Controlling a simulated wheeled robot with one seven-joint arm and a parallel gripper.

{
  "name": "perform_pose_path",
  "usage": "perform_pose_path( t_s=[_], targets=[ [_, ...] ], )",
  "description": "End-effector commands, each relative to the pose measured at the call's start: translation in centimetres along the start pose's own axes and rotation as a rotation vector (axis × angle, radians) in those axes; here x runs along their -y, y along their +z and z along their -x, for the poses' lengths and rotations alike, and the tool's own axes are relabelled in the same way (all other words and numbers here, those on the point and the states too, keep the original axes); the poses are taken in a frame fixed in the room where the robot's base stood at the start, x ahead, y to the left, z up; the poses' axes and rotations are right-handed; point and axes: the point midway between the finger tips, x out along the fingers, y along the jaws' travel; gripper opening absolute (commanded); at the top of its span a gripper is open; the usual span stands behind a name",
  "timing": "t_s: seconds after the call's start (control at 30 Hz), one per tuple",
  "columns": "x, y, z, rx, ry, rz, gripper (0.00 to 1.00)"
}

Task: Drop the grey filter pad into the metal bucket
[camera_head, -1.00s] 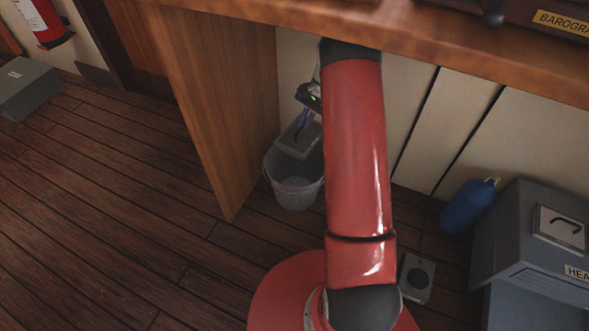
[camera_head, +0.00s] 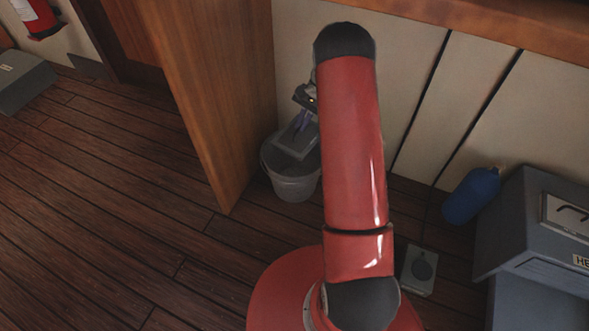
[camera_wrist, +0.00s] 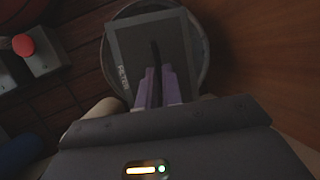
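The grey filter pad (camera_head: 296,143) hangs from my gripper (camera_head: 302,122) over the mouth of the metal bucket (camera_head: 293,188). In the wrist view the flat rectangular pad (camera_wrist: 128,42), with white lettering at its left edge, overlaps the round bucket rim (camera_wrist: 203,50) beneath it. The purple fingers of my gripper (camera_wrist: 156,84) are close together on a dark upright strip in the middle of the pad. The pad looks slightly tilted. How far its lower edge sits inside the bucket is hard to tell. My red arm hides the area right of the bucket.
A wooden desk side panel (camera_head: 225,110) stands just left of the bucket. A grey box with a round button (camera_head: 421,268), a blue bottle (camera_head: 470,196) and a grey heater (camera_head: 535,225) are at the right.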

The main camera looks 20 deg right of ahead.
Motion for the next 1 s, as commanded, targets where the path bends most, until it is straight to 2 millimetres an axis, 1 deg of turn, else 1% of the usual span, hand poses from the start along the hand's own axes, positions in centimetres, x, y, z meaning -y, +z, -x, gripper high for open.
perform_pose_path(
  t_s=[0.03,0.1,0.2,0.43,0.5,0.57,0.63,0.83,1.0],
  targets=[
    [0.0,0.0,0.0,0.0,0.0,0.0,0.12],
    [0.0,0.0,0.0,0.0,0.0,0.0,0.22],
    [0.0,0.0,0.0,0.0,0.0,0.0,0.33],
    [0.0,0.0,0.0,0.0,0.0,0.0,0.33],
    [0.0,0.0,0.3,-0.001,0.0,0.0,0.33],
    [0.0,0.0,0.9,-0.002,-0.001,0.0,0.33],
    [0.0,0.0,1.9,-0.002,-0.002,0.001,0.33],
    [0.0,0.0,5.5,-0.003,-0.002,0.0,0.33],
    [0.0,0.0,7.3,-0.002,-0.001,0.001,0.33]
  ],
)
